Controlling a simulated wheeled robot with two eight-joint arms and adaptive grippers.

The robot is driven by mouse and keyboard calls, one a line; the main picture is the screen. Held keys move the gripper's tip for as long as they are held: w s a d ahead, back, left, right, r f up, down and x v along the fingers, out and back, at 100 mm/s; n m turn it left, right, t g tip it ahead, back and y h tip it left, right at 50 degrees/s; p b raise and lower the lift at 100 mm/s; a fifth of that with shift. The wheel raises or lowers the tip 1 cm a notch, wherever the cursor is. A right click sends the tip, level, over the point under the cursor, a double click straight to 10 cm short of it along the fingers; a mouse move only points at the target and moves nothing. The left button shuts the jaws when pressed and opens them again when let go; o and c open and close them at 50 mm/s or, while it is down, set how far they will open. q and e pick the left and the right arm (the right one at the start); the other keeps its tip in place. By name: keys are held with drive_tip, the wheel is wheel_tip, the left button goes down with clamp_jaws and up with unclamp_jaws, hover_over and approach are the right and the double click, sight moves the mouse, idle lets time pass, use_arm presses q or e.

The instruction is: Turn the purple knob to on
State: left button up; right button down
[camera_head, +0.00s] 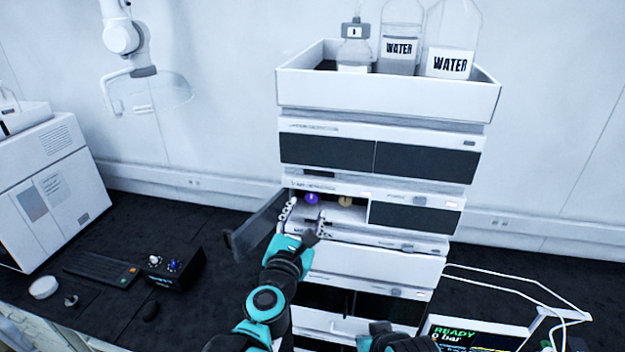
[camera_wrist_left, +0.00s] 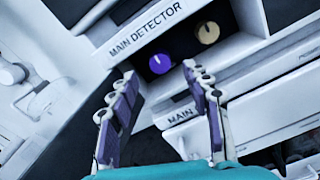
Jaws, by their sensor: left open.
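The purple knob (camera_head: 311,199) sits inside an open compartment of the white instrument stack (camera_head: 300,230). In the left wrist view the purple knob (camera_wrist_left: 160,63) shows a white mark on its face, under the label MAIN DETECTOR. A tan knob (camera_wrist_left: 208,32) is to its right, and it also shows in the head view (camera_head: 345,201). My left gripper (camera_head: 305,212) is open just in front of the compartment. In the left wrist view its fingertips (camera_wrist_left: 158,72) lie on either side of the purple knob, apparently short of it. My right gripper cannot be made out.
A dark door (camera_head: 258,226) stands swung open to the left of the compartment. A tray with water bottles (camera_head: 390,95) tops the stack. A black box with small knobs (camera_head: 172,268) is on the dark bench at left. A screen (camera_head: 470,336) is at lower right.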

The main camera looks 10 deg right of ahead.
sight(311, 199)
use_arm(q)
drive_tip(key=x, duration=0.7)
drive_tip(key=shift+w+d+p, duration=0.1)
drive_tip(key=shift+w+p, duration=0.25)
drive_tip(key=shift+w, duration=0.05)
drive_tip(key=shift+c, duration=0.4)
clamp_jaws()
